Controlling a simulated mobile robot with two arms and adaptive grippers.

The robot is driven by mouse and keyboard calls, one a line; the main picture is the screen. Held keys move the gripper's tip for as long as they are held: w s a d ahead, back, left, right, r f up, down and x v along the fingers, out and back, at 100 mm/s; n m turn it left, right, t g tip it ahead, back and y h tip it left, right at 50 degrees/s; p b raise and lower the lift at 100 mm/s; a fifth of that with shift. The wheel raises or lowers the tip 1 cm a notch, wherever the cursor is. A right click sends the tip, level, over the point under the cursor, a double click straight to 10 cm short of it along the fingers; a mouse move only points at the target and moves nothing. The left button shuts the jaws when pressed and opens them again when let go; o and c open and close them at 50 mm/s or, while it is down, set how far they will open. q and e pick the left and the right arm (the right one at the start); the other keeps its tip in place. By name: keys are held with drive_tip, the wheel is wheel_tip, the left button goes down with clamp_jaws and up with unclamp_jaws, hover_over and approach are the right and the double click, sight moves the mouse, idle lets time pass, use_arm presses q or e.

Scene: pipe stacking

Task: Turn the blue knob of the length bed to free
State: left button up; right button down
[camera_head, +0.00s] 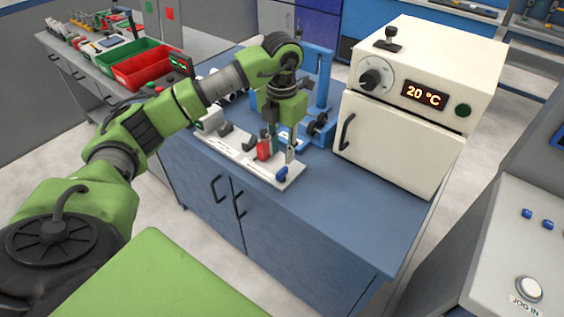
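The length bed (238,157) is a long white plate on the blue bench top, with its near end toward the bench's front edge. A small blue knob (282,174) sits at its near right end. A red block (263,149) stands on the bed behind the knob. My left gripper (280,152) reaches down over the bed, just behind and above the knob, beside the red block. Its fingers are small and partly merge with the parts behind, so I cannot tell their opening or any contact. My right gripper is out of view.
A cream oven (400,148) reading 20 °C stands right of the bed. A blue frame (322,92) stands behind my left gripper. Red and green bins (140,66) are on the left bench. The bench top (350,205) in front of the oven is clear.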

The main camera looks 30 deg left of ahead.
sight(282, 170)
use_arm(q)
wheel_tip(282, 170, up, 5)
drive_tip(key=shift+r, duration=0.1)
idle(0.7)
